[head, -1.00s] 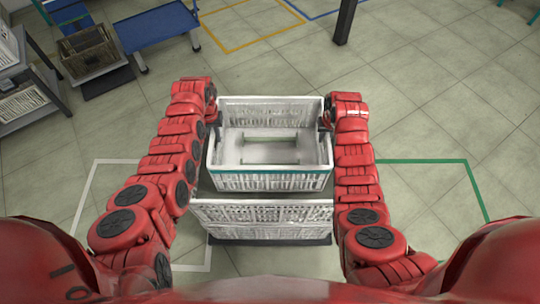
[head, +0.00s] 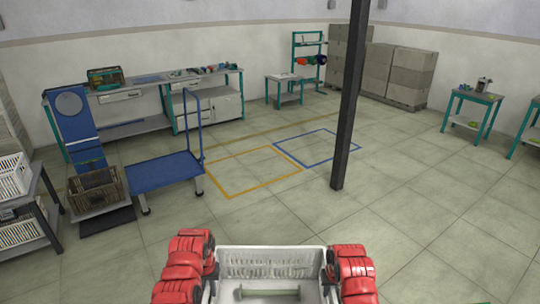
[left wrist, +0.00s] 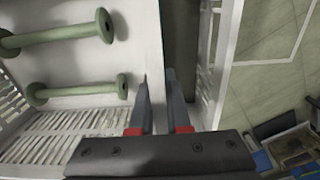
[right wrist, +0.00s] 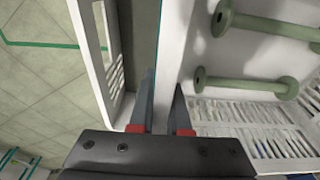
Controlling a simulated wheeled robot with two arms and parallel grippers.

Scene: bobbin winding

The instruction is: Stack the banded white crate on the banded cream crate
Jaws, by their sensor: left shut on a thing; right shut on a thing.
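The white crate (head: 235,258) is in front of me at the bottom of the head view, with its near side cut off. Green bobbins lie inside it; one shows in the head view (head: 268,292), and two show in the left wrist view (left wrist: 80,92) and the right wrist view (right wrist: 245,85). My left gripper (head: 211,268) is shut on the crate's left wall, and its fingers show there in the left wrist view (left wrist: 155,95). My right gripper (head: 329,268) is shut on the right wall. The crate's band is out of view now. I cannot pick out the banded cream crate.
A grey shelf at left holds a white crate (head: 12,176) and another low down (head: 18,232). A brown crate (head: 97,192) stands beside it. A blue trolley (head: 165,172) and a dark post (head: 350,110) stand ahead.

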